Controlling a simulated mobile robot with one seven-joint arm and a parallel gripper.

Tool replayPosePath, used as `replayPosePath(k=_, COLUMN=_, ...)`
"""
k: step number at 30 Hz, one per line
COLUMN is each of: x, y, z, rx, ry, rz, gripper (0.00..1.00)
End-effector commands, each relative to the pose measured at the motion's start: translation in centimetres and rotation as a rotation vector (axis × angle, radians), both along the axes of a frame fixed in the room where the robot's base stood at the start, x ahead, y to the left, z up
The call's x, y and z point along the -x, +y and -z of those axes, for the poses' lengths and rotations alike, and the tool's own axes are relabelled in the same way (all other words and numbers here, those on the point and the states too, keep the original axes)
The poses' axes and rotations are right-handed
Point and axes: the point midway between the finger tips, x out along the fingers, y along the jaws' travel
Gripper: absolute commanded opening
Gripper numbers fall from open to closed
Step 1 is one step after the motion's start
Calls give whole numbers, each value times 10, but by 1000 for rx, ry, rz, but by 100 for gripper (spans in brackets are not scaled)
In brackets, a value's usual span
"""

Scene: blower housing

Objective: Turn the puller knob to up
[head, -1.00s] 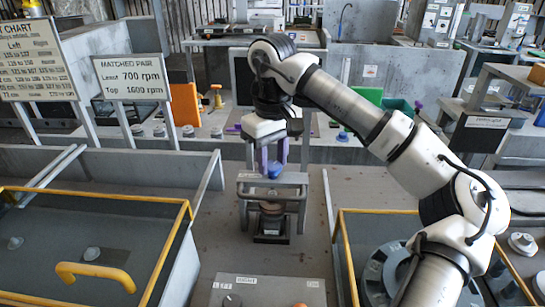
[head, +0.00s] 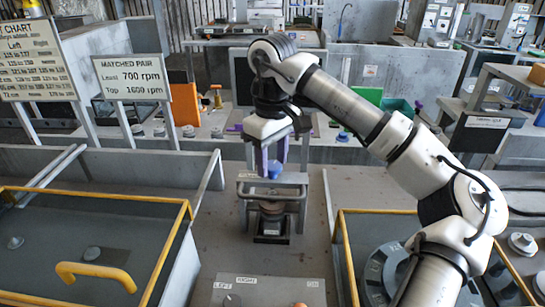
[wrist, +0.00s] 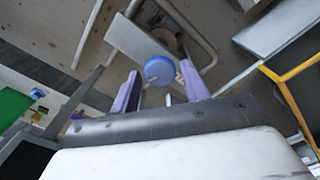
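The puller knob (head: 275,171) is a round blue knob on top of a grey metal puller frame (head: 272,192) in the middle of the head view. It also shows in the wrist view (wrist: 159,71), at the tips of my two purple fingers. My gripper (head: 272,165) points straight down over the knob, with a finger on either side of it. In the wrist view my gripper (wrist: 160,77) looks open, with narrow gaps between fingers and knob. Contact is hard to judge. No marking on the knob is readable.
Yellow-railed bays lie left (head: 95,240) and right (head: 380,212) of the puller. A labelled panel (head: 262,290) is at the front. Two signs (head: 132,82) stand at the left. The grey floor around the puller is mostly clear.

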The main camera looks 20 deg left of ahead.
Motion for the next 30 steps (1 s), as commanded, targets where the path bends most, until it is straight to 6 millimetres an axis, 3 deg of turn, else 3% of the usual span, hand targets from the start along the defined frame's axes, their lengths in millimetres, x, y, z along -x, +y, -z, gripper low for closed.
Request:
replayPosePath(k=3, x=0, y=0, z=0, rx=0, ry=0, rz=1, gripper=57)
replayPosePath(k=17, x=-1, y=0, z=-10, rx=1, ry=-2, rz=2, gripper=57)
replayPosePath(k=30, x=0, y=0, z=-86, rx=0, ry=0, rz=1, gripper=57)
